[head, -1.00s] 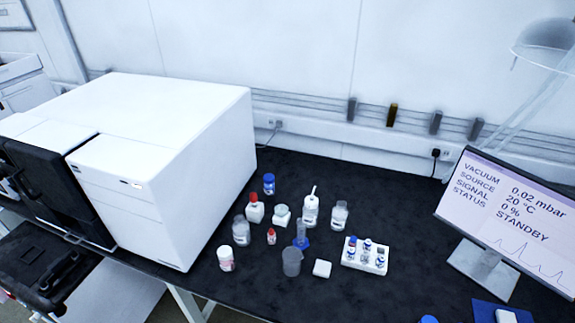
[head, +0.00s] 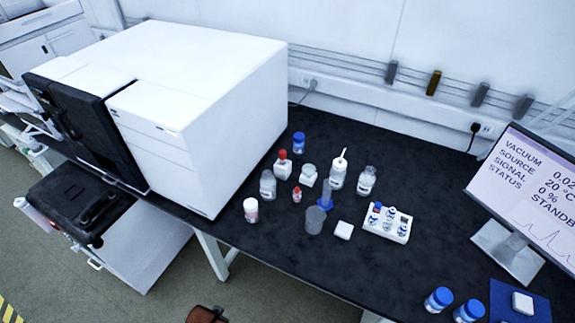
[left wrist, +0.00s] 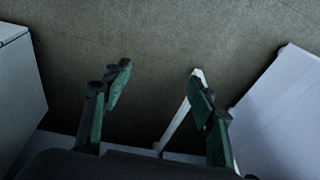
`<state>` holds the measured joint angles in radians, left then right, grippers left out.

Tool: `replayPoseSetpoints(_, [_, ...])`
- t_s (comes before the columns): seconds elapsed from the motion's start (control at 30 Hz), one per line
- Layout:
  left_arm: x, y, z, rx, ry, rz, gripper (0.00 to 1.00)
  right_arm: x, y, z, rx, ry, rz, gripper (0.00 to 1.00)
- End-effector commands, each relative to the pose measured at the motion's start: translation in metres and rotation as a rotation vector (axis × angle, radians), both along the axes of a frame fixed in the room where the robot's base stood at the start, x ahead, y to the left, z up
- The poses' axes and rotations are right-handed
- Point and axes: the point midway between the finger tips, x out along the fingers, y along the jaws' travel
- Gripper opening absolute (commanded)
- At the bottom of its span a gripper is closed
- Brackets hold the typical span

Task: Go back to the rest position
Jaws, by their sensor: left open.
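My left gripper (left wrist: 158,90) shows in the left wrist view with its two green-padded fingers spread apart. It is open, with nothing between the fingers. Below it are the grey floor (left wrist: 150,40) and a pale bench leg (left wrist: 182,112). Neither gripper can be made out in the head view. My right gripper is not seen in any view.
The dark bench (head: 280,245) carries a large white instrument (head: 225,90), several small bottles, a white vial rack (head: 376,231) and a monitor (head: 525,195). Blue-capped bottles (head: 438,299) stand near its front edge. A black case (head: 80,205) sits lower at left. Floor is open in front.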

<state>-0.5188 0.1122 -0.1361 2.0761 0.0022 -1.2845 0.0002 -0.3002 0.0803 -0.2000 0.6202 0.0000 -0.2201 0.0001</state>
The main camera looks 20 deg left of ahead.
Motion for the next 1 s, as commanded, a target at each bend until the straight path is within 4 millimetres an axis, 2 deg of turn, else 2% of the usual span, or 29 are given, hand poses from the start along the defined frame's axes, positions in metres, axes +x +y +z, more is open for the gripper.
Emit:
replayPoseSetpoints(0.03, [-0.004, -0.001, -0.023, -0.003, 0.015, -0.004, 0.53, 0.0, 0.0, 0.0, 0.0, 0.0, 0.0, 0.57])
replayPoseSetpoints(0.17, [-0.017, -0.005, -0.088, -0.009, 0.041, -0.015, 0.53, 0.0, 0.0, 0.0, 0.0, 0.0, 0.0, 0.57])
replayPoseSetpoints(0.2, [-0.024, -0.006, -0.11, -0.011, 0.051, -0.019, 0.53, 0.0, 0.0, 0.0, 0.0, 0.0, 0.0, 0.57])
replayPoseSetpoints(0.27, [-0.037, -0.007, -0.141, -0.013, 0.064, -0.025, 0.53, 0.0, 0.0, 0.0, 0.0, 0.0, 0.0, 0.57])
replayPoseSetpoints(0.4, [-0.076, -0.011, -0.208, -0.02, 0.096, -0.041, 0.53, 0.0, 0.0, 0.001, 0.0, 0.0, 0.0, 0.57])
replayPoseSetpoints(0.47, [-0.096, -0.012, -0.233, -0.022, 0.109, -0.048, 0.53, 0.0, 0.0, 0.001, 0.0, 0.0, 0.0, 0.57])
replayPoseSetpoints(0.6, [-0.15, -0.013, -0.281, -0.025, 0.139, -0.064, 0.53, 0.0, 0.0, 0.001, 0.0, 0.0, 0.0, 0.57])
replayPoseSetpoints(0.7, [-0.187, -0.012, -0.303, -0.027, 0.157, -0.074, 0.53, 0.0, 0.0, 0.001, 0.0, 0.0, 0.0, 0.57])
replayPoseSetpoints(0.8, [-0.217, -0.011, -0.316, -0.028, 0.171, -0.083, 0.53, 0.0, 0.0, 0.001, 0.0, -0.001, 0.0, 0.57])
replayPoseSetpoints(0.9, [-0.235, -0.01, -0.323, -0.029, 0.177, -0.088, 0.53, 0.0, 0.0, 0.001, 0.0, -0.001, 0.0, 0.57])
replayPoseSetpoints(1.0, [-0.235, -0.01, -0.323, -0.029, 0.177, -0.088, 0.53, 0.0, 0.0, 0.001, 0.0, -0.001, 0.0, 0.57])
